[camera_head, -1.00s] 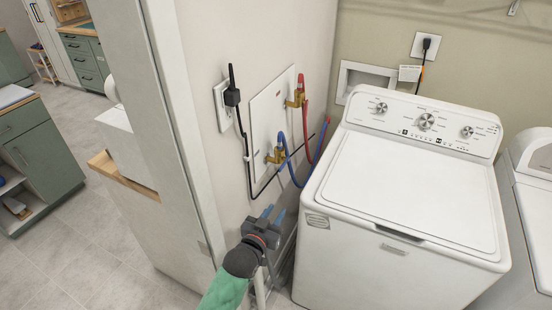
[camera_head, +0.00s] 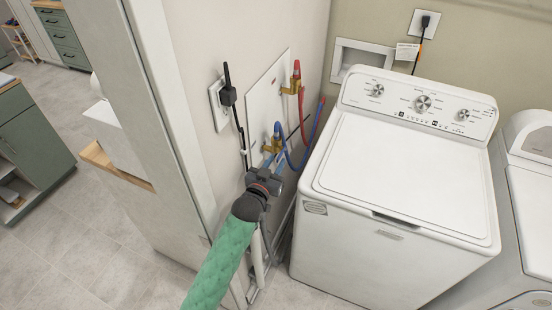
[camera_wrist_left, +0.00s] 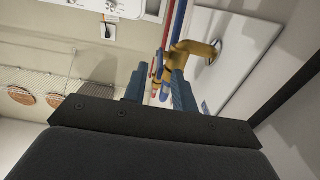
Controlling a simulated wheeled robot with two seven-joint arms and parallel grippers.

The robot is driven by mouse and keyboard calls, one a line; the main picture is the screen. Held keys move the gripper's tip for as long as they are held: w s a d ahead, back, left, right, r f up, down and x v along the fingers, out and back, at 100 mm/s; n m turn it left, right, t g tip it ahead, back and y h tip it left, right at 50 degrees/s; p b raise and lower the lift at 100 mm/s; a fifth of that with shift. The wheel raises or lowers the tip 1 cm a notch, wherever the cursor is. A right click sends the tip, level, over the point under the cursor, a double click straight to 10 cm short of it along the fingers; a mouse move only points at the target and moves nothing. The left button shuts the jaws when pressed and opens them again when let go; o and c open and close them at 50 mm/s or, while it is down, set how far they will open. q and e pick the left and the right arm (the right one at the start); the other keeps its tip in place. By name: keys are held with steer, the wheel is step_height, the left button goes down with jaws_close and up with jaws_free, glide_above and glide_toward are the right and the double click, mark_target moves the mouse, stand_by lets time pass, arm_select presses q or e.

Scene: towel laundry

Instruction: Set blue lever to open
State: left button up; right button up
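The blue lever (camera_head: 277,128) shows as a small blue end on the lower brass valve (camera_head: 271,147), on the white wall panel. My left gripper (camera_head: 271,164) is just below and in front of this valve, with its fingers pointing up at it. In the left wrist view the two blue fingers (camera_wrist_left: 158,80) are apart, and the brass valve (camera_wrist_left: 197,47) shows beyond and between their tips. Whether a finger touches the lever is hard to tell. The lever's exact angle is partly hidden. My right gripper is in neither view.
A red-handled brass valve (camera_head: 294,89) sits above, with a red hose (camera_head: 303,120). A blue hose (camera_head: 312,135) runs toward the white washing machine (camera_head: 400,190) close on the right. A black plug and cord (camera_head: 229,97) hang left of the panel.

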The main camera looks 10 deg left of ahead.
arm_select(q)
steer(key=shift+w+d+f, duration=0.1)
steer(key=shift+w, duration=0.35)
jaws_close()
